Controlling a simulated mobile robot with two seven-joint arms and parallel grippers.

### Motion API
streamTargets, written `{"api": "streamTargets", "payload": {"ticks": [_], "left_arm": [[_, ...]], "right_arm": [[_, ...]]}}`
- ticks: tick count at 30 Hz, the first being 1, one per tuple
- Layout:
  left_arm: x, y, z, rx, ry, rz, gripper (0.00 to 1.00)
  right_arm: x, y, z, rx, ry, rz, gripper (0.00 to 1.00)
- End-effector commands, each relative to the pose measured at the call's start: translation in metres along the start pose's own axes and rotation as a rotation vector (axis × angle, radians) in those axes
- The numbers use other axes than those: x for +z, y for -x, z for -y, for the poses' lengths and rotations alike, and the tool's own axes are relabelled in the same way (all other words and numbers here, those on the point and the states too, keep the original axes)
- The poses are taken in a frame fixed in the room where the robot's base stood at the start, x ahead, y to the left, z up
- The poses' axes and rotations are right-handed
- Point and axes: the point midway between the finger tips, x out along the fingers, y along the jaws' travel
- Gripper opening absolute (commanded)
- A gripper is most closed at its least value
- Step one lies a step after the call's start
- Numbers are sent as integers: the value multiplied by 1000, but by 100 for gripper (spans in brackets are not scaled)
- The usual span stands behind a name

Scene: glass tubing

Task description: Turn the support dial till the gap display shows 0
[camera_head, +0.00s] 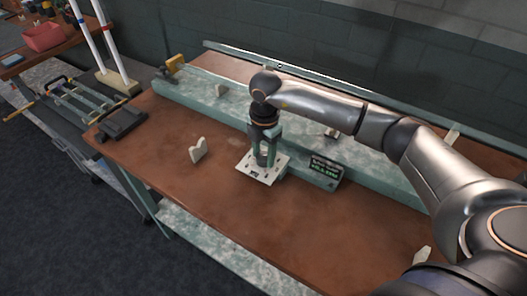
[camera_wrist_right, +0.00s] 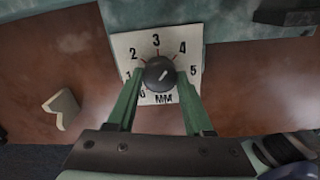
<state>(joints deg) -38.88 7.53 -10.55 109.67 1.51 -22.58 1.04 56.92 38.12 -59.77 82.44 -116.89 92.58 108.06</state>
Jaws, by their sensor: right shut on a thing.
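The support dial is a black round knob (camera_wrist_right: 160,74) on a white plate (camera_wrist_right: 132,45) marked 0 to 5 and MM. Its white pointer mark tilts up and right, towards the 4 to 5 side. My right gripper (camera_wrist_right: 160,80) is shut on the knob, with one green finger on each side. In the head view the right gripper (camera_head: 264,158) points down over the white plate (camera_head: 258,176), and the knob is mostly hidden. The gap display (camera_head: 324,170) is a dark box with green lit characters, too small to read. My left gripper is out of view.
A pale notched support (camera_head: 198,150) stands on the brown bench (camera_head: 185,190), left of the dial plate. A long green-grey rail (camera_head: 205,98) runs behind the dial. A dark flat block (camera_head: 122,124) lies at the bench's left end.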

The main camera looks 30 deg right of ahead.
Motion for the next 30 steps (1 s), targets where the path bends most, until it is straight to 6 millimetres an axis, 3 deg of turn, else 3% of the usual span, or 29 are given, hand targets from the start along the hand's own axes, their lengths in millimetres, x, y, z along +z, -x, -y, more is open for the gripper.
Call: {"api": "streamTargets", "payload": {"ticks": [23, 24, 30], "left_arm": [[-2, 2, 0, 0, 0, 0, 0], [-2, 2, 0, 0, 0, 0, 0], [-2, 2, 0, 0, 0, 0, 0]], "right_arm": [[0, 1, -1, 3, -104, 3, 0], [0, 1, -1, 3, -104, 3, 55], [0, 0, -1, 2, -103, 3, 77]]}}
